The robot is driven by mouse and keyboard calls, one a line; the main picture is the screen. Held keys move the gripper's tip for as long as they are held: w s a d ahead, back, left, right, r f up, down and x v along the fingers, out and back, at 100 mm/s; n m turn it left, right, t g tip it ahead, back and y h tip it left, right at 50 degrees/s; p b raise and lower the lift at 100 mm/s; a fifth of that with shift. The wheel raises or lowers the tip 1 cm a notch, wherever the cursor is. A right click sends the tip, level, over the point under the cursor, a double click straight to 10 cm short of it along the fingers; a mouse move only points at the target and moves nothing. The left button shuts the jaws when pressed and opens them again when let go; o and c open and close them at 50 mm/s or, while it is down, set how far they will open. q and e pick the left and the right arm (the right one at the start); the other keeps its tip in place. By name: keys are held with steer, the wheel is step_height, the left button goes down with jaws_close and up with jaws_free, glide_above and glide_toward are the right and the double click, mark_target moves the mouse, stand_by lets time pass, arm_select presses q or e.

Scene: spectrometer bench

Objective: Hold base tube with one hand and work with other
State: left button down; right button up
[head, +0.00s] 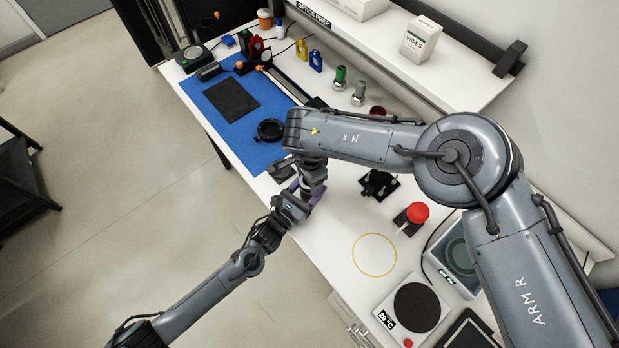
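I cannot make out the base tube for certain. A small purple piece (317,194) shows between my two hands, mostly hidden, and I cannot tell whether it is part of the tube. My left gripper (300,191) reaches in from the lower left to the bench's front edge, at the purple piece. My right gripper (303,176) comes down beneath my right forearm, close beside or touching the left one. The fingers of both grippers are too small and too covered to read.
A blue mat (217,104) with a dark pad (231,101) and a black ring (270,130) lies to the left on the white bench. A black mount (379,184), a red button (417,212) and a round plate (416,306) stand rightward. The yellow circle (374,255) is empty.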

steer(key=shift+d, duration=0.15)
stand_by(0.3)
steer(key=o, duration=1.2)
steer(key=shift+c, duration=0.2)
steer(key=shift+r, duration=2.3)
steer(key=shift+c, duration=0.5)
